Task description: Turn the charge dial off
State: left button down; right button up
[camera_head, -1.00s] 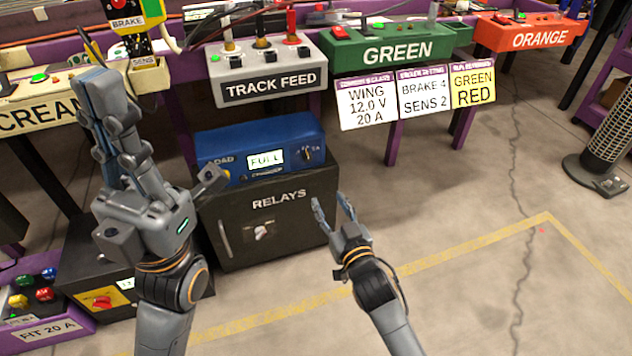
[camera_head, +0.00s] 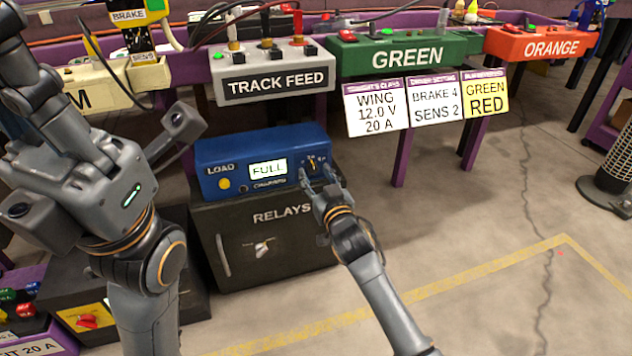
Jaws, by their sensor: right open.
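The blue charger (camera_head: 225,158) sits on top of the black relays cabinet (camera_head: 284,233). Its lit display (camera_head: 268,168) reads FULL, and a yellow button shows at its left. The charge dial (camera_head: 312,164) is at the right end of the charger's front, with small markings around it. My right gripper (camera_head: 319,176) is open just below and in front of the dial; I cannot tell whether a finger touches it. My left gripper (camera_head: 95,130) is large and near at the left; its fingertips are not clearly shown.
The cabinet front has a handle and a switch (camera_head: 263,247). Above are the track feed box (camera_head: 275,82), the green box (camera_head: 400,54) and the orange box (camera_head: 530,43). Hanging cards (camera_head: 377,108) are right of the charger. The floor at right is clear up to a fan (camera_head: 612,170).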

jog(key=shift+w+a, duration=0.1)
jog(key=shift+w, duration=0.15)
grip_shut()
